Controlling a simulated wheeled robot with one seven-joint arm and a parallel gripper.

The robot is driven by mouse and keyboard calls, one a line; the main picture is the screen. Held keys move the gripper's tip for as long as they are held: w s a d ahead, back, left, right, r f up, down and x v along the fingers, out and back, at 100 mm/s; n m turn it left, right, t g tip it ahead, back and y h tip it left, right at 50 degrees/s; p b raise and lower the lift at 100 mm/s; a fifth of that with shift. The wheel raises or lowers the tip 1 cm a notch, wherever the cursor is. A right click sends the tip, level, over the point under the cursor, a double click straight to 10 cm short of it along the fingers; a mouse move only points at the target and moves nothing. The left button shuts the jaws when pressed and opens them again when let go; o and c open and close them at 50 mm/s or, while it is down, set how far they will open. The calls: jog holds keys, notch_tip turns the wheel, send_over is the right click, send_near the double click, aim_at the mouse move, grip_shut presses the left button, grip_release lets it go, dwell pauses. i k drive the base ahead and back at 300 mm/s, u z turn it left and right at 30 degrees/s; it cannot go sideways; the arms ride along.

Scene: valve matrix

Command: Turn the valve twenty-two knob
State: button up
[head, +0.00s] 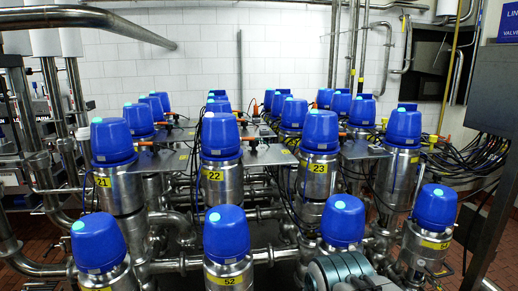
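A grey ribbed part of my arm shows at the bottom edge, right of centre and well apart from this knob. My gripper's fingers do not show.
Valve 21 (111,140) stands to the left and valve 23 (320,131) to the right. Valve 52 (226,234) is directly in front. Other blue-capped valves, steel pipes and cables crowd around. A grey cabinet (492,90) borders the right side. Open air lies above the caps.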

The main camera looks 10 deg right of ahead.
aim_at(254, 144)
jog(key=u, duration=0.15)
jog(key=k, duration=0.3)
jog(key=z, duration=0.8)
jog(key=i, duration=1.25)
jog(key=u, duration=0.65)
